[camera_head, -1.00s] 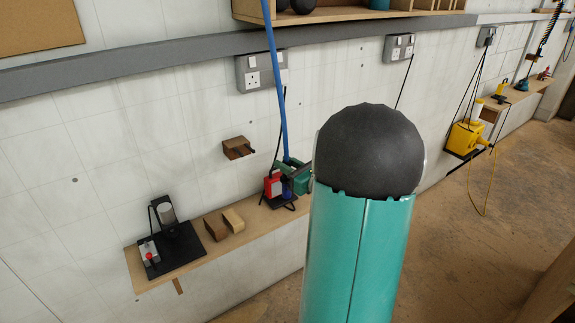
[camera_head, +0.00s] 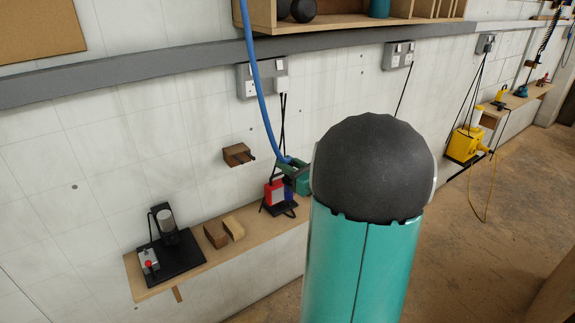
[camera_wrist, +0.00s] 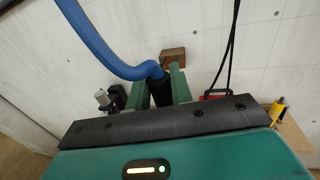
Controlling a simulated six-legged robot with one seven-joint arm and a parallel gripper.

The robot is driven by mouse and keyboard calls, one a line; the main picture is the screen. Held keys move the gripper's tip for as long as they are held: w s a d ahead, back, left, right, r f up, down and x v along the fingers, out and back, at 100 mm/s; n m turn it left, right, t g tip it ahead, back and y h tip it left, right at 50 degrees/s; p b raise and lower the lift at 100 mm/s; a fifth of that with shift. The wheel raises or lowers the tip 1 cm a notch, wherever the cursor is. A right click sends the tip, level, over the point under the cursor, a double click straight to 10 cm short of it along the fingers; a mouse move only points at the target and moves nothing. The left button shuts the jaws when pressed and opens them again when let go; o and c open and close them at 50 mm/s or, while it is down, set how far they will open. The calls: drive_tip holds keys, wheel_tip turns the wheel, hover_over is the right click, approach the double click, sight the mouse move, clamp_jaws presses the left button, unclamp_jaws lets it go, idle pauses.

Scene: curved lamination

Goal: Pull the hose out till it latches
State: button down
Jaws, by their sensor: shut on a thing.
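The blue hose (camera_head: 256,85) hangs from above in front of the wall and curves down to my gripper (camera_head: 295,174), which shows only partly behind my arm. In the wrist view the hose (camera_wrist: 95,40) enters from the top left, bends, and ends in a black cuff (camera_wrist: 161,92). The green fingers of my gripper (camera_wrist: 160,83) are on either side of the cuff and shut on it. The hose's upper end is out of frame, and so is any reel or latch.
A narrow wooden shelf (camera_head: 195,262) along the wall carries a black stand (camera_head: 172,258), wooden blocks (camera_head: 223,232) and a red device (camera_head: 275,194) near my gripper. A brown block (camera_head: 236,154) is on the wall. The floor at right is mostly open.

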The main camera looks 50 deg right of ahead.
drive_tip(key=s+a, duration=0.1)
drive_tip(key=s, duration=0.6)
drive_tip(key=shift+s+a, duration=0.35)
drive_tip(key=shift+a, duration=0.05)
idle(0.3)
